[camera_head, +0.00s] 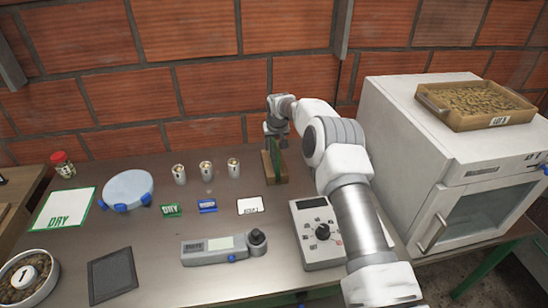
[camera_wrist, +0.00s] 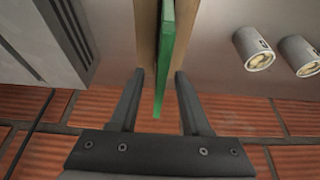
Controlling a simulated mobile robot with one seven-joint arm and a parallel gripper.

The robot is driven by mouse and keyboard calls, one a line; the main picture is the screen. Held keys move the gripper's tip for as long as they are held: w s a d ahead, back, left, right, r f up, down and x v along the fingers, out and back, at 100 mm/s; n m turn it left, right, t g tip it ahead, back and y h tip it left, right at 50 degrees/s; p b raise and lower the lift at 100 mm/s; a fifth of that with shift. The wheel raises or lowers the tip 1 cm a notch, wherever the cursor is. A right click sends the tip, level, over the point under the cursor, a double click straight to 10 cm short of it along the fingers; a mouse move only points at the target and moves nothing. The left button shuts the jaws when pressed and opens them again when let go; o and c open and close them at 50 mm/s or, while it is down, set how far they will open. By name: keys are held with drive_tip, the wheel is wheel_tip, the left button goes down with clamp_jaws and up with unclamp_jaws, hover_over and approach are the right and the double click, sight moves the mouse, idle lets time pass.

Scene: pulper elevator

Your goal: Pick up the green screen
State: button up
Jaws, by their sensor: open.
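The green screen (camera_wrist: 165,50) is a thin green panel standing upright in a wooden holder (camera_head: 274,167) near the back of the table. In the head view it is mostly hidden by my gripper (camera_head: 277,130), which is above the holder. In the wrist view my gripper (camera_wrist: 158,88) is open, with one finger on each side of the green panel.
Several small cans (camera_head: 206,170) stand left of the holder. A grey control box (camera_head: 318,235) sits in front of it, and a large white oven (camera_head: 440,150) stands to the right. A brick wall (camera_head: 200,95) is close behind.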

drive_tip(key=shift+f, duration=0.1)
idle(0.4)
clamp_jaws()
idle(1.3)
